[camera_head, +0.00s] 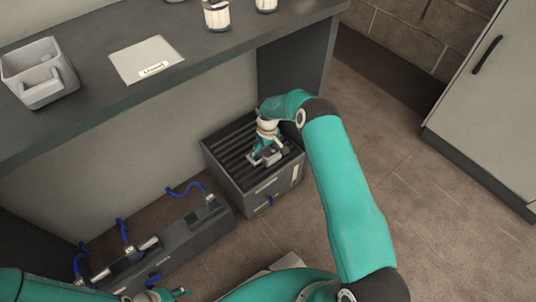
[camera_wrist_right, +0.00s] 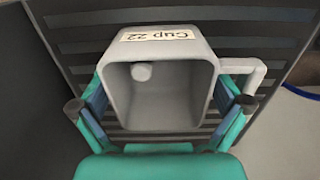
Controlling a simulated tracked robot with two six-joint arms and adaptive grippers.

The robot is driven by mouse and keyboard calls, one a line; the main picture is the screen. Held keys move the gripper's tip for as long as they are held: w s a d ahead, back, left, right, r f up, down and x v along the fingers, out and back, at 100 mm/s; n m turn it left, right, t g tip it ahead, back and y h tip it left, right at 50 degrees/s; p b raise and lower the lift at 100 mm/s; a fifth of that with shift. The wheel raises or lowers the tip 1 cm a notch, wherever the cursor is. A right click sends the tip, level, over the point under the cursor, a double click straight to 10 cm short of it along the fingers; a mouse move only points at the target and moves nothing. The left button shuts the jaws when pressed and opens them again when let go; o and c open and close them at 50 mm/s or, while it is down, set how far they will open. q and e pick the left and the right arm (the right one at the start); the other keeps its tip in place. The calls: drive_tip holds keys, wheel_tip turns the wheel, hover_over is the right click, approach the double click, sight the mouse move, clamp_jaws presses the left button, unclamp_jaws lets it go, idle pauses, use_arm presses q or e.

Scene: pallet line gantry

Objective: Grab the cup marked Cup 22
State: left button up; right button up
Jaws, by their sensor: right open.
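The cup marked Cup 22 (camera_wrist_right: 205,100) is a light grey, square-mouthed cup with a handle on its right side in the wrist view. Its label reads upside down on the far rim. A small pale round spot shows inside it. In the head view the cup (camera_head: 270,157) sits on the slatted top of a dark crate (camera_head: 262,195), partly hidden by my gripper. My right gripper (camera_wrist_right: 162,112) is open, with one finger on each side of the cup; contact cannot be told. My left gripper (camera_head: 168,295) shows only partly at the bottom edge, its jaws unclear.
A dark counter (camera_head: 190,75) stands behind, bearing a grey container (camera_head: 40,88), a labelled pale plate (camera_head: 140,55) and white canisters (camera_head: 217,17). A dark unit (camera_head: 150,258) with blue hoses lies left of the crate. A cabinet (camera_head: 490,110) stands right; floor between is clear.

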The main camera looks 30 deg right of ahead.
drive_tip(key=c, duration=1.1)
